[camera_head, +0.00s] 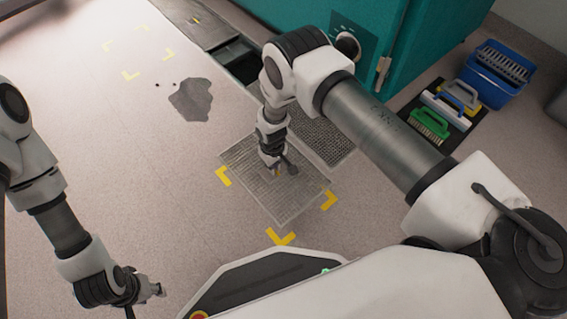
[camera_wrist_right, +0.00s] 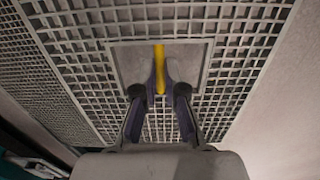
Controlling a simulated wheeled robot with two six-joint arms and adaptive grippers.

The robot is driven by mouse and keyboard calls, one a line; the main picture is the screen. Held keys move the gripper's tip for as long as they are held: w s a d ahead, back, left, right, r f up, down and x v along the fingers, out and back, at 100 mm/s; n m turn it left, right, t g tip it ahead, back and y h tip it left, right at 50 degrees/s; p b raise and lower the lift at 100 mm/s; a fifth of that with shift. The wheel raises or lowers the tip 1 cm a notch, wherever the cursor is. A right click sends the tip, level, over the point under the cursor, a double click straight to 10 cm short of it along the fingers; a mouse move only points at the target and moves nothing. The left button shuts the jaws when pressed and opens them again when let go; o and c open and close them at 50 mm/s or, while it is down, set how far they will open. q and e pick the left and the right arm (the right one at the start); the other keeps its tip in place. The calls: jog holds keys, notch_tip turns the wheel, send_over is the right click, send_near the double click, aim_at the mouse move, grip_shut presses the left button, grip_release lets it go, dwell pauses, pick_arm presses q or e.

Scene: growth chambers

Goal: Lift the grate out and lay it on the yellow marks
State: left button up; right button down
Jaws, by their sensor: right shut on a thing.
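The grate (camera_head: 282,205) is a square grey mesh panel. In the head view it lies flat within the yellow corner marks (camera_head: 282,238); I cannot tell whether it touches the floor. My right gripper (camera_head: 277,168) is over its middle. In the right wrist view the right gripper's fingers (camera_wrist_right: 160,88) are shut on a yellow handle (camera_wrist_right: 159,58) at a plain plate in the grate's centre (camera_wrist_right: 125,62). My left gripper (camera_head: 150,291) hangs at the lower left, away from the grate; its jaws are too small to read.
A floor channel has a dark opening (camera_head: 240,65) and another grate (camera_head: 325,138) beside the marks. A dark puddle (camera_head: 191,100) and fainter yellow marks (camera_head: 130,75) lie further back. A teal cabinet (camera_head: 440,40), brushes (camera_head: 430,124) and a blue bin (camera_head: 497,78) stand right.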

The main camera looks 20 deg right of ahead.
notch_tip(320, 180, down, 10)
jog(key=b, duration=0.8)
jog(key=shift+w+r, duration=0.15)
jog(key=c, duration=1.2)
grip_release()
notch_tip(320, 180, up, 12)
jog(key=shift+r, duration=0.1)
